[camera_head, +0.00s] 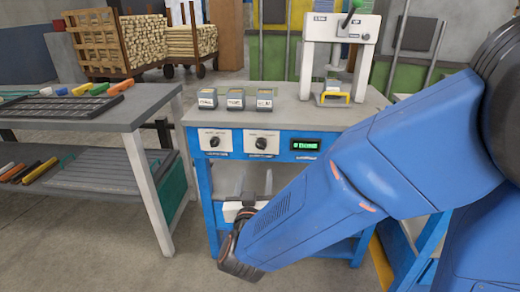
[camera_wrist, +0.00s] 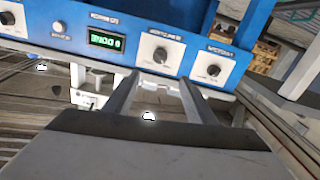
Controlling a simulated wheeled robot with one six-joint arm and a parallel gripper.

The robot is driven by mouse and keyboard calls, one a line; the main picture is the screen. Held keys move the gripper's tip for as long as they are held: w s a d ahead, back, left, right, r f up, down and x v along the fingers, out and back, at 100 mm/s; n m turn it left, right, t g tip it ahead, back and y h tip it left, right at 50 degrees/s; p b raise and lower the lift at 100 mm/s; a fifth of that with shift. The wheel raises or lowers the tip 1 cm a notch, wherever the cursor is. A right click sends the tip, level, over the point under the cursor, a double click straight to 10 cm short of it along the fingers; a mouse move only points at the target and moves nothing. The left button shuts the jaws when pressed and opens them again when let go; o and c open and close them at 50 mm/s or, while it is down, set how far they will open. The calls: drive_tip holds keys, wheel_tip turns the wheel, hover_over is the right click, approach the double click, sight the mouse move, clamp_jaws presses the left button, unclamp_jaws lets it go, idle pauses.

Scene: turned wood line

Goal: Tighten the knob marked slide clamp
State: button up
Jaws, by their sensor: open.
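Dials on white plates sit along the blue front of a bench. One black knob (camera_head: 262,143) is right of another black knob (camera_head: 215,141). The wrist view appears upside down relative to the head view, and there the nearer knob (camera_wrist: 160,53) lies just beyond my fingertips, with the other knob (camera_wrist: 213,70) to its right. The labels are too blurred to tell which reads slide clamp. My gripper (camera_wrist: 159,80) is open and empty, its fingers apart, short of the nearer knob. In the head view my gripper (camera_head: 255,172) is below the panel.
A green-lit display (camera_head: 305,145) is beside the knobs. Three small grey blocks (camera_head: 236,99) and a white press (camera_head: 340,60) with a green-topped lever stand on the bench. A grey table (camera_head: 90,115) is to the left, with open floor between.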

sight(261, 147)
drive_tip(key=w, duration=1.7)
drive_tip(key=shift+w+d, duration=0.1)
drive_tip(key=shift+d, duration=0.2)
drive_tip(key=c, duration=1.1)
drive_tip(key=shift+o, duration=0.3)
